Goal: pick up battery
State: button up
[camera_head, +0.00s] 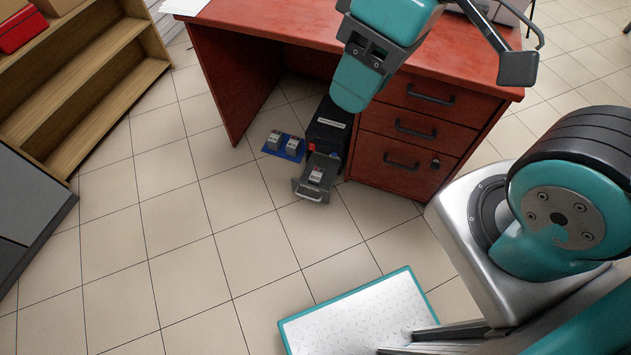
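Two small grey batteries (283,142) with light labels stand side by side on a blue mat (292,155) on the floor under the desk. Beside them on the right is a black unit (328,132), with a tray (304,189) pulled out at its front. A grey labelled block (317,174), which looks like another battery, sits in that tray. My teal and dark grey arm end hangs at the top centre and overlaps the unit's upper part in this view. My gripper's fingers cannot be made out clearly, and I cannot tell whether they hold anything.
A red desk (260,30) with a drawer cabinet (405,135) surrounds the unit from above and the right. A wooden shelf (85,90) stands at the left. A white, teal-edged platform (355,315) lies at the bottom. The tiled floor between is clear.

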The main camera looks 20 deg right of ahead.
aim_at(317, 176)
jog(key=u, duration=0.8)
jog(key=k, duration=1.1)
jog(key=u, duration=0.9)
jog(key=i, duration=1.75)
jog(key=z, duration=1)
jog(key=i, duration=0.95)
jog(key=z, duration=1.6)
jog(key=i, duration=0.55)
jog(key=z, duration=0.5)
